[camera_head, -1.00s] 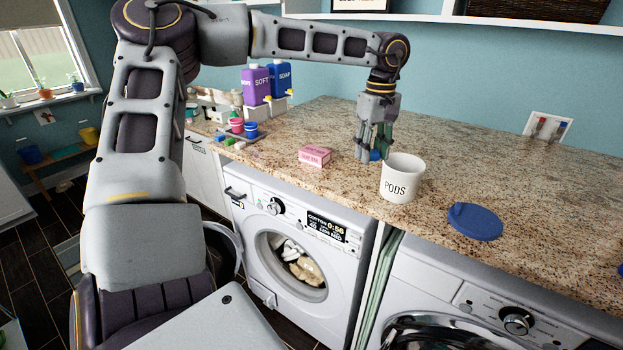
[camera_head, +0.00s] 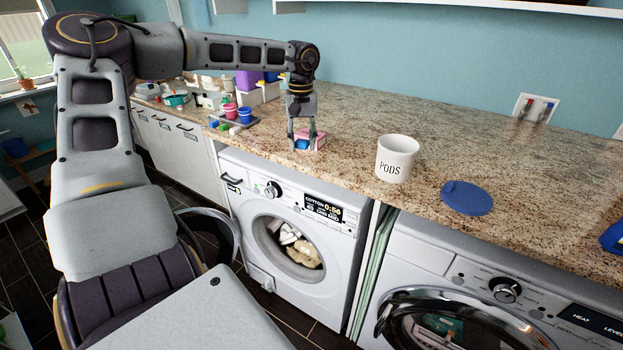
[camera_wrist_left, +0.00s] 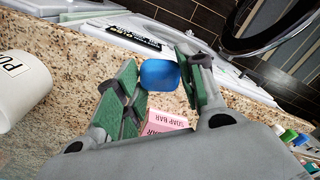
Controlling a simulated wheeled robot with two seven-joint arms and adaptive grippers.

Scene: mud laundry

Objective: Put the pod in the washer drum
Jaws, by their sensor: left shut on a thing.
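My left gripper (camera_head: 302,141) is shut on a blue pod (camera_head: 301,144), held above the granite counter near its front edge. In the left wrist view the pod (camera_wrist_left: 159,74) sits between the green finger pads. The washer drum (camera_head: 290,247) is below the counter, with its round door (camera_head: 212,232) swung open to the left. Light-coloured laundry lies inside the drum. My right gripper is not in view.
A pink soap bar box (camera_head: 319,141) lies just behind the gripper. The white PODS tub (camera_head: 396,160) stands open, with its blue lid (camera_head: 467,198) flat to the right. A second machine (camera_head: 480,290) stands right of the washer. Bottles and small cups fill the counter's left end.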

